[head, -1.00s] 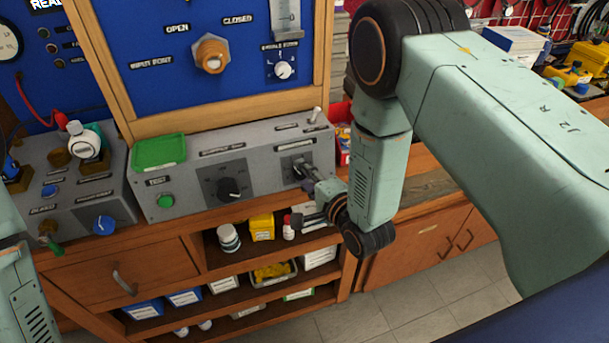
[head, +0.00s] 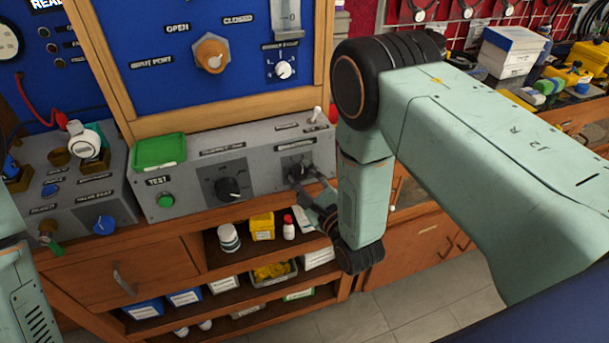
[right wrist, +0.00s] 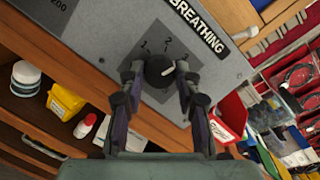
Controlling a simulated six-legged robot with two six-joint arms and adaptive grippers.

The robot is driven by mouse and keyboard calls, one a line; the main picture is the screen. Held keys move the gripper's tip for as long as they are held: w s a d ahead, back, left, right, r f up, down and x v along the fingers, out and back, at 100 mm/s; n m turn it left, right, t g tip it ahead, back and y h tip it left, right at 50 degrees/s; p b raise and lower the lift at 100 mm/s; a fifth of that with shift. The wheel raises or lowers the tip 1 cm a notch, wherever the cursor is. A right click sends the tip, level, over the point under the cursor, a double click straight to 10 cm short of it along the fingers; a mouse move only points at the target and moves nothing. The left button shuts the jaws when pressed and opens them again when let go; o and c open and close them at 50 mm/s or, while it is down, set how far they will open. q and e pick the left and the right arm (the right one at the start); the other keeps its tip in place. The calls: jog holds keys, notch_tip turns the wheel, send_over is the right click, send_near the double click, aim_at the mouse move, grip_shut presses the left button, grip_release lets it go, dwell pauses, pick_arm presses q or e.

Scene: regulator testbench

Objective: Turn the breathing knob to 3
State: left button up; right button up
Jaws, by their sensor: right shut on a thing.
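The breathing knob (right wrist: 159,71) is a round black knob with a white pointer mark, on a dark square plate (right wrist: 150,101) under the BREATHING label. The pointer aims right and slightly up, past the 2. My right gripper (right wrist: 161,79) is shut on the knob, one finger on each side. In the head view my right gripper (head: 307,186) is at the right end of the grey console (head: 262,174), largely covering the knob. My left gripper is out of view.
Another black dial (head: 231,187) and a green button (head: 166,201) sit left on the same console. A toggle switch (head: 317,114) stands on its top right. Shelves below hold bottles and a yellow box (head: 262,226). A red bin (right wrist: 230,115) is close right of the fingers.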

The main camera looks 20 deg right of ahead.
jog(key=shift+s+f+m, duration=0.1)
jog(key=shift+m, duration=1)
jog(key=o, duration=1.2)
jog(key=shift+c, duration=0.2)
jog(key=s+d, duration=0.1)
jog(key=s, duration=0.6)
jog(key=shift+s, duration=0.2)
jog(key=shift+r, duration=0.2)
